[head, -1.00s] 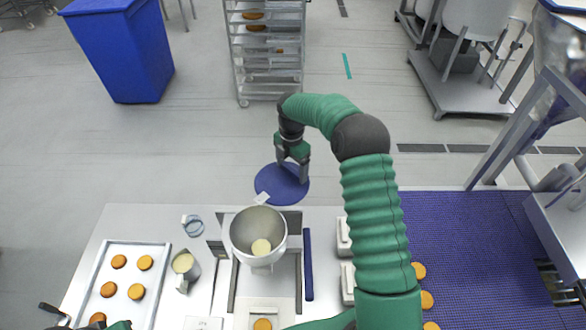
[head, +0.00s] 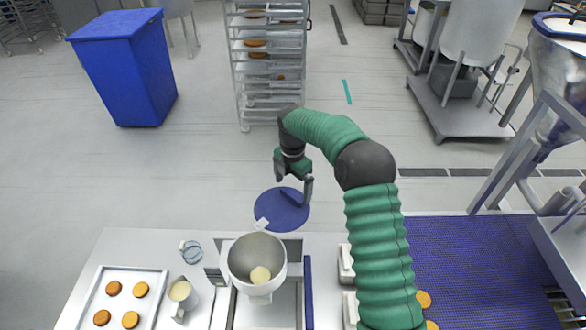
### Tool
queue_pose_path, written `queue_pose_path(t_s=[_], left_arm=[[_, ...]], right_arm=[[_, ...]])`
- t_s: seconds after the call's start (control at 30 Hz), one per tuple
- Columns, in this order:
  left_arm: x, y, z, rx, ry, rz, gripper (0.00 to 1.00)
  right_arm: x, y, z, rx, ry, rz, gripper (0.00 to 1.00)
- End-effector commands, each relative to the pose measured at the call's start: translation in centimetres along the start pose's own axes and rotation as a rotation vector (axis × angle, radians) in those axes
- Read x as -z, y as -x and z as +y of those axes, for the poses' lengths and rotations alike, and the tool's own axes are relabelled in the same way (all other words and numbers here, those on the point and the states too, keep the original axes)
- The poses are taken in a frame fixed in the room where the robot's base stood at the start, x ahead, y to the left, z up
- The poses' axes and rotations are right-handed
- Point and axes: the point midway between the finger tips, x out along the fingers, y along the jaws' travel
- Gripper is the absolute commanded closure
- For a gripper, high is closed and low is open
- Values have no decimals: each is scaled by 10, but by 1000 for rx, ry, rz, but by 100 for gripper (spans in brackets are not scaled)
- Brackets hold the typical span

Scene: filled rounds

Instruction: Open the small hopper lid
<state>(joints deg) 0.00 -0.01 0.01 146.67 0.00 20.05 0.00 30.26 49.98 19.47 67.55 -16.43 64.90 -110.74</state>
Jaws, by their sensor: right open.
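The small hopper (head: 243,250) is a pale, round, funnel-shaped bowl with some cream-coloured filling (head: 260,275) low inside; its mouth is uncovered. Its lid (head: 280,212) is a flat blue disc swung back behind the hopper, with a small white tab (head: 262,224) at its near edge by the rim. My right gripper (head: 295,184) is open above the lid's far edge. A dark bar, perhaps the lid's handle, lies between the fingers and the disc; I cannot tell whether a finger touches it. My left gripper is out of view.
A tray (head: 158,292) of round biscuits, a jug of cream (head: 181,292) and a clear cup (head: 191,250) stand left of the hopper. A blue conveyor belt (head: 480,265) is at right. A rack (head: 240,70) and blue bin (head: 130,75) stand on the floor beyond.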

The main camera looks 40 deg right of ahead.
Motion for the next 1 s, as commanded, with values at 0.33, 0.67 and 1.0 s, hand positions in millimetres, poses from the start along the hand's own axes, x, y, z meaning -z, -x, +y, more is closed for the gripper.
queue_pose_path(t_s=[0.33, 0.67, 1.0], left_arm=[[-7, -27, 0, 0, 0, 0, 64], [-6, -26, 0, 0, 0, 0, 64], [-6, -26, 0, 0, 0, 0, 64]], right_arm=[[-4, 98, 2, -6, -3, -3, 0], [-4, 135, 1, -1, -1, 0, 0], [-4, 135, 1, -1, -2, 0, 0]])
